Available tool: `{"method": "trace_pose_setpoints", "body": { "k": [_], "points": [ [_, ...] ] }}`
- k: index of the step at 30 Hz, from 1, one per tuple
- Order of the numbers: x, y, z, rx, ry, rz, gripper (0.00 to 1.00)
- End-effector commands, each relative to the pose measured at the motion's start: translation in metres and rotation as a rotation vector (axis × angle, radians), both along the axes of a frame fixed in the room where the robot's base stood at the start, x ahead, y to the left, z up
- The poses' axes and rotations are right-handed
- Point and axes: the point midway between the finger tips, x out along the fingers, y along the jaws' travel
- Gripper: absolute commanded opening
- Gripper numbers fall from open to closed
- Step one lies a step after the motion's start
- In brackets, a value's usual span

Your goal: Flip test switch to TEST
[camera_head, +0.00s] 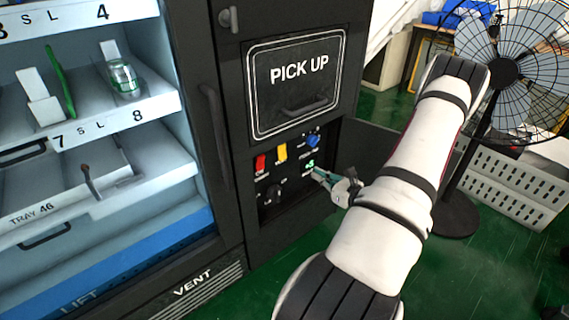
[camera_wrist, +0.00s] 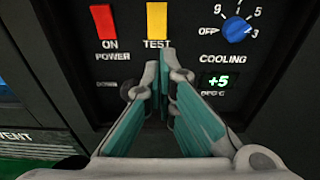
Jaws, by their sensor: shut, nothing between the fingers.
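The yellow test switch (camera_wrist: 157,21) sits above the word TEST on the black control panel (camera_wrist: 185,70). In the head view the yellow switch (camera_head: 281,152) is left of my arm's end. My gripper (camera_wrist: 160,75) is shut and empty, its teal fingers together just below the TEST label in the wrist view. In the head view my gripper (camera_head: 318,174) is at the panel's lower right. I cannot tell whether the fingertips touch the panel. A dark part of the panel below the label is partly hidden by the fingers.
A red power switch (camera_wrist: 103,21) is left of the yellow one. The PICK UP door (camera_head: 297,85) is above the panel. A fan (camera_head: 505,70) stands at right.

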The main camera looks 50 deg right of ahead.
Motion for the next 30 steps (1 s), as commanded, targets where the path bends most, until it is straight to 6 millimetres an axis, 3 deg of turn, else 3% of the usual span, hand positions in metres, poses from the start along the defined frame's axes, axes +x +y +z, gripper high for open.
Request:
{"method": "trace_pose_setpoints", "body": {
  "k": [9, 14, 30],
  "points": [
    [0.001, 0.0, 0.0, -0.001, 0.0, 0.001, 0.0],
    [0.013, -0.003, -0.002, -0.002, -0.001, 0.002, 0.0],
    [0.109, -0.025, -0.017, -0.003, 0.0, 0.003, 0.0]
  ]
}}
